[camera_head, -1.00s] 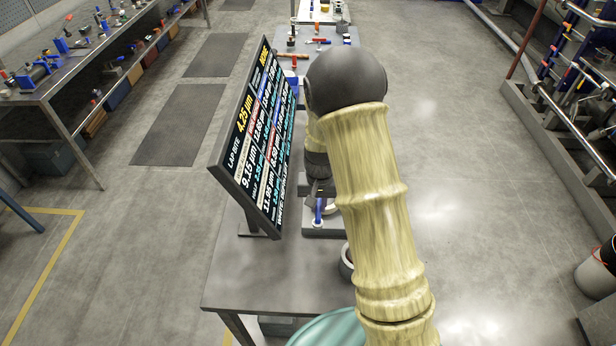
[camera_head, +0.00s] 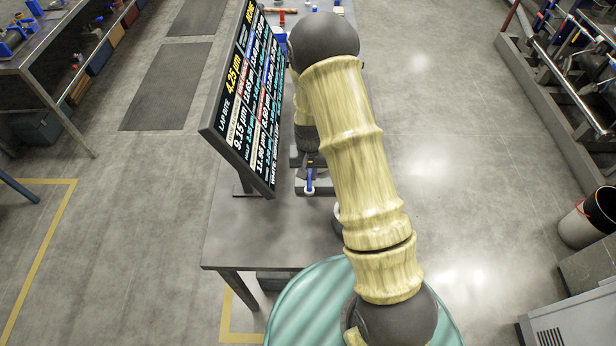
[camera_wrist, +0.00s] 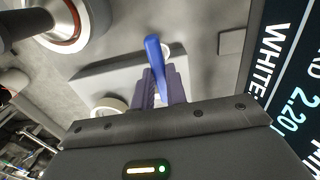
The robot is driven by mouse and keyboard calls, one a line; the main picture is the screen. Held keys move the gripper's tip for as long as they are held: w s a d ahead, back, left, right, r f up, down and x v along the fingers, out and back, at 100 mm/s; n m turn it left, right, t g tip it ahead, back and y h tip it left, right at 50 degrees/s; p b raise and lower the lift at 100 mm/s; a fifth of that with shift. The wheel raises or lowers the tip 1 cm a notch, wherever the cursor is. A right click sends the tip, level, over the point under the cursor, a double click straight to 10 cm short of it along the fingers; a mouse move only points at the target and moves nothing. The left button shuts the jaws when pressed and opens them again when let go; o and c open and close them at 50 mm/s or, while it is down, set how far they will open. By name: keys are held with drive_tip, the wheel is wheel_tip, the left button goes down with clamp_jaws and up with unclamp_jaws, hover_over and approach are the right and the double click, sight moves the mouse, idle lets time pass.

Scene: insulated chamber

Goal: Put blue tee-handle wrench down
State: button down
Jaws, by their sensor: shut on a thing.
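The blue tee-handle wrench (camera_wrist: 155,55) is between the two dark fingers of my gripper (camera_wrist: 162,88) in the wrist view. The fingers are shut on it, and its blue end sticks out beyond their tips. In the head view the blue wrench (camera_head: 310,178) is a small upright shape at a grey block (camera_head: 313,187) on the table. My gripper is mostly hidden there behind my arm. In the wrist view a pale grey block (camera_wrist: 105,75) lies behind the wrench. I cannot tell whether the wrench touches it.
The grey table (camera_head: 270,240) has a tilted display screen (camera_head: 247,105) on its left side, close to my gripper. A white round part (camera_wrist: 108,106) and a red-ringed cylinder (camera_wrist: 65,25) are nearby. Free tabletop lies at the front.

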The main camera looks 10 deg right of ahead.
drive_tip(key=shift+d, duration=0.15)
drive_tip(key=shift+s+f, duration=0.15)
drive_tip(key=shift+f, duration=0.35)
drive_tip(key=shift+f+p, duration=0.7)
drive_tip(key=shift+f, duration=0.9)
drive_tip(key=shift+f, duration=0.1)
drive_tip(key=shift+f, duration=0.1)
drive_tip(key=c, duration=1.4)
unclamp_jaws()
